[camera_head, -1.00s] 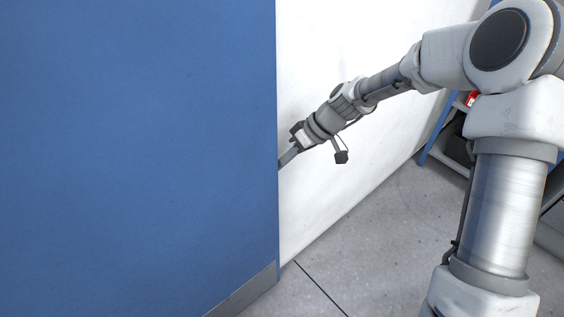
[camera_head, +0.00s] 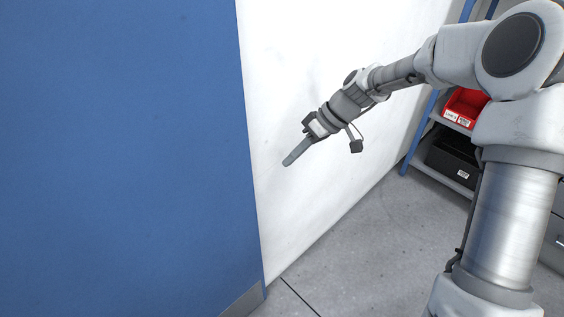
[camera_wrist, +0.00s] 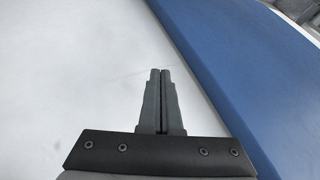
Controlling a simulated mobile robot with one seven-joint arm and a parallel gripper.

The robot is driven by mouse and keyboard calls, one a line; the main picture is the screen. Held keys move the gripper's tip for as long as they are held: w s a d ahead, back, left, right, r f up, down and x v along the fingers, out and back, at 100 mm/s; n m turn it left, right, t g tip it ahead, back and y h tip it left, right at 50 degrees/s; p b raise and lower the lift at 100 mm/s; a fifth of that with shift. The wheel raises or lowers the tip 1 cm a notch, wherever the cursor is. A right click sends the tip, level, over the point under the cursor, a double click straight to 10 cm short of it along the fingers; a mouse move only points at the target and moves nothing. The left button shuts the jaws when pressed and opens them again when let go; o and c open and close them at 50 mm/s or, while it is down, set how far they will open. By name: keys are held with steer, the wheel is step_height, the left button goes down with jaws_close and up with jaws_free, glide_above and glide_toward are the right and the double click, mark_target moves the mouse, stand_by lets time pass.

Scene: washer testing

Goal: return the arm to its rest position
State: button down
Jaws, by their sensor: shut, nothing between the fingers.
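My gripper (camera_head: 289,160) is stretched out in front of the white wall (camera_head: 330,60), just right of the blue wall's edge. Its fingers point down and to the left in the head view. In the wrist view my gripper (camera_wrist: 160,72) has its two fingers together with only a thin line between them, and nothing is held. My arm reaches out from the right side of the head view. I cannot tell how far the fingertips are from the white wall.
A blue wall (camera_head: 120,150) fills the left of the head view; it also shows in the wrist view (camera_wrist: 235,75). Behind my arm stands a shelf with a red bin (camera_head: 463,107) and a black bin (camera_head: 452,160). Grey floor (camera_head: 370,250) lies open below.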

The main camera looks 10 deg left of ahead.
steer(key=s+d+r+m+t+h, duration=0.4)
steer(key=s+d+r+m, duration=0.3)
steer(key=s+d, duration=0.4)
steer(key=s+d+r+m+t+h, duration=0.3)
steer(key=s+d+r+m, duration=0.2)
steer(key=s+d+r, duration=0.6)
step_height(320, 180, up, 18)
steer(key=s+a+p, duration=0.1)
steer(key=a+p, duration=0.1)
steer(key=p, duration=1.8)
steer(key=shift+s+a+r+p, duration=0.15)
steer(key=shift+s+a+p, duration=0.1)
steer(key=shift+p, duration=0.1)
steer(key=shift+a+n, duration=0.15)
steer(key=shift+n, duration=0.15)
